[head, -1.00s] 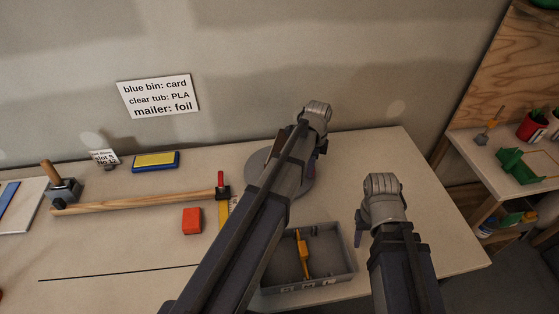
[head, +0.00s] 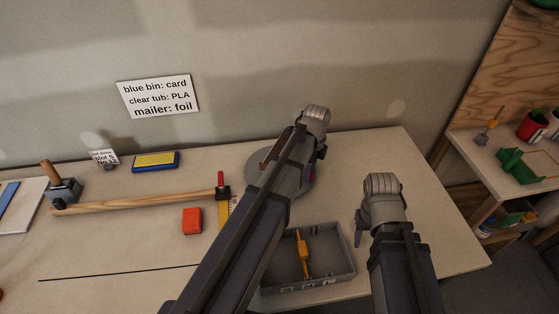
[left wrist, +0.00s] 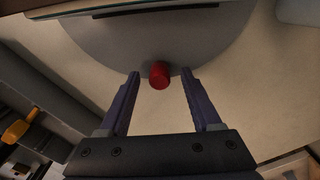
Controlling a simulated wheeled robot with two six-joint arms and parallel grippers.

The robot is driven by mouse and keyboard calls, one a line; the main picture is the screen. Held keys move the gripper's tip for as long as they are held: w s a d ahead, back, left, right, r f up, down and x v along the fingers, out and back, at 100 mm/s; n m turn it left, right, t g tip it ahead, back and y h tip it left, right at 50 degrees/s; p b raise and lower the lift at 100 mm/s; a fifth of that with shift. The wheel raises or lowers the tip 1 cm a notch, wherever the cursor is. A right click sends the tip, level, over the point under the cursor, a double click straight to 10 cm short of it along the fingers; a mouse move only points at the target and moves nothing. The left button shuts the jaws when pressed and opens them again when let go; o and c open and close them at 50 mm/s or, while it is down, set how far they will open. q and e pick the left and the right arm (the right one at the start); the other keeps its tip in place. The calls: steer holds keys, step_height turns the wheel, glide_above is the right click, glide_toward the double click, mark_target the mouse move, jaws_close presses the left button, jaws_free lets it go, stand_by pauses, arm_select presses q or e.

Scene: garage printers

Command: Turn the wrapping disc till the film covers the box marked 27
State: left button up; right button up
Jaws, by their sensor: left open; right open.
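The grey wrapping disc (head: 306,187) lies on the table, mostly hidden by my left arm in the head view. In the left wrist view the disc (left wrist: 130,45) has a red knob (left wrist: 159,75) at its near rim. My left gripper (left wrist: 160,73) is open, with one finger on each side of the knob and visible gaps to both. A brown edge (head: 268,158) shows beside my left arm above the disc; I cannot tell whether it is the box. No 27 and no film can be made out. My right gripper (head: 359,234) hangs to the right, its fingers mostly hidden.
A grey tray (head: 345,277) with a yellow tool (head: 303,254) stands in front of the disc. A red block (head: 192,221), a long-handled mallet (head: 140,201) and a blue-yellow pad (head: 155,161) lie to the left. The table's right end is clear.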

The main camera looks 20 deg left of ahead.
arm_select(q)
step_height(320, 180, up, 10)
steer(key=p, duration=1)
arm_select(e)
step_height(320, 180, up, 10)
arm_select(q)
steer(key=shift+o, duration=0.2)
steer(key=o, duration=0.5)
step_height(320, 180, up, 8)
steer(key=p, duration=0.7)
steer(key=shift+f+p, duration=0.1)
steer(key=shift+p, duration=0.3)
arm_select(e)
step_height(320, 180, up, 8)
steer(key=shift+f, duration=0.1)
